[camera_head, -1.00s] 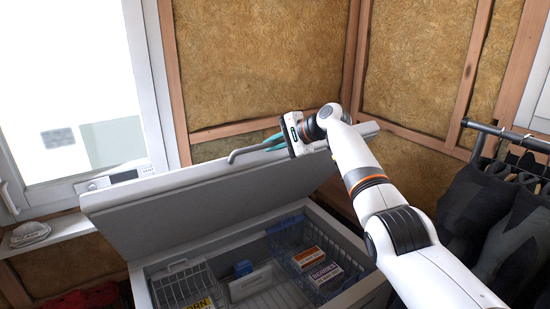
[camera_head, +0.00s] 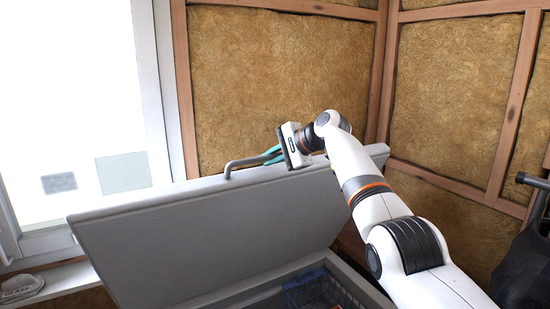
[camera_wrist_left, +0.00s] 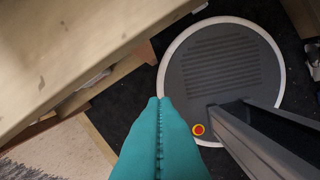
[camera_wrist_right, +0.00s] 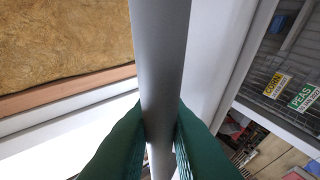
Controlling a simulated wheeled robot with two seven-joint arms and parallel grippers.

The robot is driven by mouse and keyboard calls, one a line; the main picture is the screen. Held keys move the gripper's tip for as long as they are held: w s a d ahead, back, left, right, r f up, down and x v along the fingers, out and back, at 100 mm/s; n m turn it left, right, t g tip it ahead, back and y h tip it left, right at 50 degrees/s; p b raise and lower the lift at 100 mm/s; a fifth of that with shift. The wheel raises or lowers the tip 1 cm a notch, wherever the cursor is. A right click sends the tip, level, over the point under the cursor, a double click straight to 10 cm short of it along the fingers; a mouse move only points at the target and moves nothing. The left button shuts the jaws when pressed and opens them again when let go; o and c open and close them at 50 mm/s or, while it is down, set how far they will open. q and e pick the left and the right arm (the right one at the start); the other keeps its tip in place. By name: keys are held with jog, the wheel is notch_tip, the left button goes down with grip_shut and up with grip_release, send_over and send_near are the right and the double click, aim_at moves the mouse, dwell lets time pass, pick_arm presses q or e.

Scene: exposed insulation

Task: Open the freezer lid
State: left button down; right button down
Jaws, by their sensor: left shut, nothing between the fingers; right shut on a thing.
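The freezer lid (camera_head: 215,240) is grey and stands raised, tilted up and back, in the head view. A grey bar handle (camera_head: 243,163) runs along its upper edge. My right gripper (camera_head: 272,155) is at that handle. In the right wrist view the teal fingers (camera_wrist_right: 160,135) are shut around the handle bar (camera_wrist_right: 158,60). The freezer body (camera_head: 350,285) shows only in part below the lid. My left gripper (camera_wrist_left: 160,100) is shut and empty in the left wrist view, away from the freezer, and does not show in the head view.
The freezer holds a blue basket (camera_head: 305,290) and packets marked corn (camera_wrist_right: 272,84) and peas (camera_wrist_right: 302,98). An insulated wall (camera_head: 275,80) stands behind the lid, with a window (camera_head: 75,100) at left. Dark clothes (camera_head: 525,265) hang at right.

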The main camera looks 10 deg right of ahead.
jog(key=shift+w+r, duration=0.1)
jog(key=shift+r, duration=0.75)
jog(key=c, duration=1.7)
grip_release()
jog(key=o, duration=0.3)
jog(key=shift+w+a+f, duration=0.1)
jog(key=shift+w+f, duration=0.05)
jog(key=shift+w, duration=0.15)
jog(key=shift+w+f, duration=0.15)
jog(key=shift+f, duration=0.05)
pick_arm(q)
jog(key=shift+w+a, duration=0.2)
jog(key=shift+w, duration=0.3)
pick_arm(e)
jog(key=shift+f, duration=0.1)
jog(key=shift+a+f, duration=0.1)
